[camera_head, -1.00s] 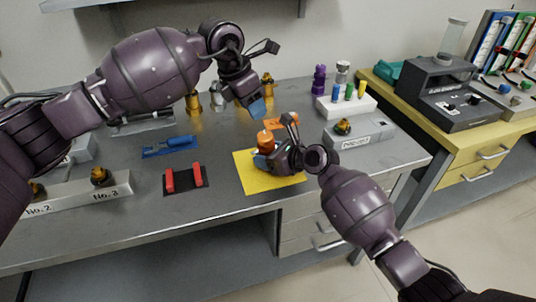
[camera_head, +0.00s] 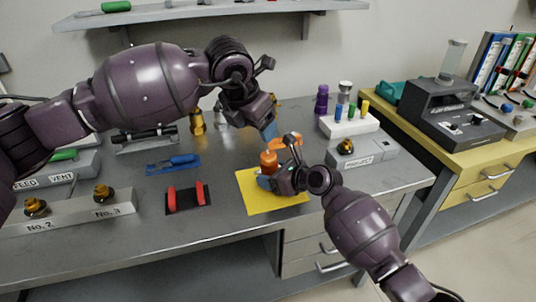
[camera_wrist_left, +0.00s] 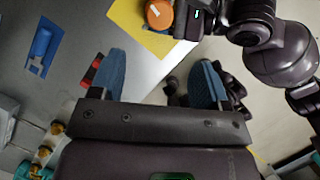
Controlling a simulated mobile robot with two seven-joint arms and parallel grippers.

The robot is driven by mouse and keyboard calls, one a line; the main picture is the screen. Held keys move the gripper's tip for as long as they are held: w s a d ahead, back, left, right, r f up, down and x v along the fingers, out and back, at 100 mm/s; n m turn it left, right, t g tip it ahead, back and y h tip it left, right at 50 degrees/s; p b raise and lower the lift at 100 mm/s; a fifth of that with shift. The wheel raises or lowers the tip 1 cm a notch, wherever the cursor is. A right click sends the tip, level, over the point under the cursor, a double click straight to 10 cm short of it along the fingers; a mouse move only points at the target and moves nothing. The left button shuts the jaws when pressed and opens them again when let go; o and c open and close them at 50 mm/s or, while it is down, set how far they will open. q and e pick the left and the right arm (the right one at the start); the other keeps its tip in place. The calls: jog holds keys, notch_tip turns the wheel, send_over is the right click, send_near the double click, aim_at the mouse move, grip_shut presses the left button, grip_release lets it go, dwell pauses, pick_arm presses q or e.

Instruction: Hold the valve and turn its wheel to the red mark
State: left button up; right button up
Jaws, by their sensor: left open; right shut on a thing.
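The orange valve (camera_head: 268,160) stands upright on the yellow mat (camera_head: 262,204). My right gripper (camera_head: 270,179) is shut on the valve low on its side, from the right. In the left wrist view the round orange top of the valve (camera_wrist_left: 159,14) shows a pale line; I cannot make out a red mark. My left gripper (camera_head: 268,129) is open and empty above and just behind the valve. In the left wrist view its two blue fingers (camera_wrist_left: 161,78) are wide apart, with the valve beyond them at the upper edge.
A flat orange piece (camera_head: 288,140) lies behind the valve. A black holder with red posts (camera_head: 188,197) and a blue tool (camera_head: 172,164) lie to the left. A white rack of vials (camera_head: 348,124) and a grey box (camera_head: 362,155) stand to the right.

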aim_at(268, 155)
pick_arm(q)
jog(key=shift+n, duration=0.6)
jog(key=x, duration=1.2)
jog(key=c, duration=0.9)
